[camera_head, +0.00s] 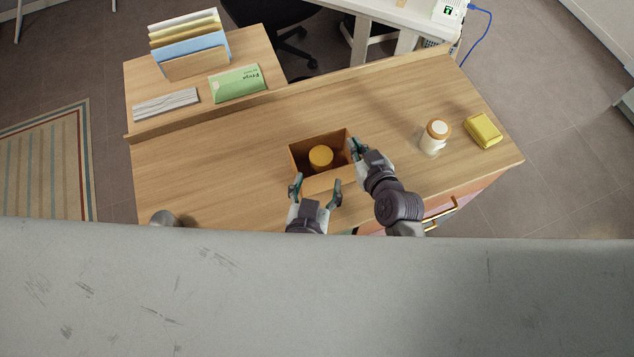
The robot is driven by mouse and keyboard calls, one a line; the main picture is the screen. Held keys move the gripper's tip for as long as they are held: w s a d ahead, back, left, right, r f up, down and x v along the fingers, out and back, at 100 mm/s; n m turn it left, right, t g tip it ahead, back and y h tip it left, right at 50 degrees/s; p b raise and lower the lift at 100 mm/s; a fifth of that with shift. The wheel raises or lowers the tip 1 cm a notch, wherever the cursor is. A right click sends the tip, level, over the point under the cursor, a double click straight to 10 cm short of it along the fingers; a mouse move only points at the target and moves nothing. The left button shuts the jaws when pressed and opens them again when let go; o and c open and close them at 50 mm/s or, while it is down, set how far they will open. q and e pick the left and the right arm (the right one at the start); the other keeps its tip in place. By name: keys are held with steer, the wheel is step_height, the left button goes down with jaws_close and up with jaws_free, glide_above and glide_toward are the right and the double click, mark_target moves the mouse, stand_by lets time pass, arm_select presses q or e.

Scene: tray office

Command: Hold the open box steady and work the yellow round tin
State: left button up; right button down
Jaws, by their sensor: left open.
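The open brown box (300,159) stands near the middle of the wooden desk. The yellow round tin (320,156) sits inside it, upright, near the box's middle. My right gripper (355,149) is at the box's right wall, its fingers close together and seemingly shut on that wall. My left gripper (316,184) is open and empty at the box's near side, its two fingers spread apart and pointing toward the box. It is apart from the tin. The tin's lower part is hidden by the box's near wall.
A white jar with a brown lid (435,136) and a yellow packet (483,130) stand on the desk at right. A file holder (194,61), a green packet (237,83) and a grey item (166,104) lie behind the raised ledge (300,88). The desk left of the box is clear.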

stand_by(0.3)
steer(key=c, duration=1.2)
jaws_free()
steer(key=shift+c, duration=0.2)
